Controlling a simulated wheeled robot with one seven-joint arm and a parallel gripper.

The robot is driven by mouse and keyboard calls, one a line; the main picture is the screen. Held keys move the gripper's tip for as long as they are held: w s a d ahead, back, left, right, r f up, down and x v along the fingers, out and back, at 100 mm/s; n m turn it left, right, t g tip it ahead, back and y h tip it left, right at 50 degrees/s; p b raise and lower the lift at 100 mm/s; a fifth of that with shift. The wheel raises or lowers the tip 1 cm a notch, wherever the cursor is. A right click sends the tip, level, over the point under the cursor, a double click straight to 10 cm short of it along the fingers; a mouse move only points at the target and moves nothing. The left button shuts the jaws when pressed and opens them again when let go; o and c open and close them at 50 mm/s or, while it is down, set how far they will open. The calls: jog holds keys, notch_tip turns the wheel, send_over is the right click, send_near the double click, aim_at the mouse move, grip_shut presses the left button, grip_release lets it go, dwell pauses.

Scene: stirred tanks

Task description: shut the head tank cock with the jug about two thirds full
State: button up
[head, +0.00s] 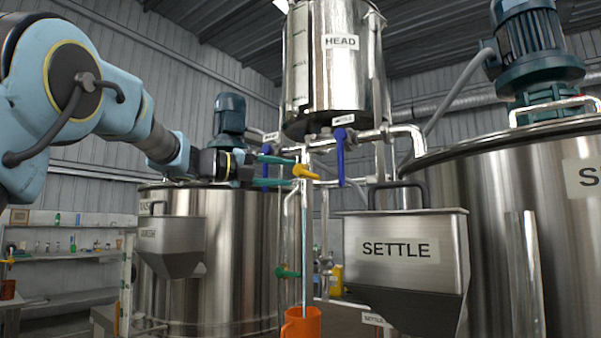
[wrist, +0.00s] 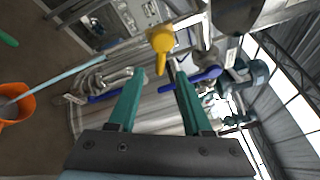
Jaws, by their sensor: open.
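The steel head tank (head: 334,75) hangs at the top centre, labelled HEAD. Below it, a cock with a yellow handle (head: 305,172) sits on the pipe; the handle points right in the head view. A pale stream (head: 304,245) runs down from the cock into the orange jug (head: 301,326); the level in the jug cannot be made out. My gripper (head: 287,171) is open, its green fingers pointing at the yellow handle from the left. In the wrist view the yellow handle (wrist: 160,40) is just beyond the fingertips (wrist: 160,74), apparently not between them. The jug (wrist: 17,104) is at left.
A green handle (head: 288,272) is lower down near the stream. The SETTLE hopper (head: 400,280) and big tank (head: 500,220) fill the right side. Another tank (head: 210,275) stands behind my arm.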

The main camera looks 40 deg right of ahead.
aim_at(307, 175)
jog(key=d, duration=0.2)
jog(key=s+d+p, duration=0.1)
jog(key=d, duration=0.2)
jog(key=d+p, duration=0.1)
jog(key=d, duration=0.1)
jog(key=shift+s+d, duration=0.25)
jog(key=shift+c, duration=0.2)
grip_shut()
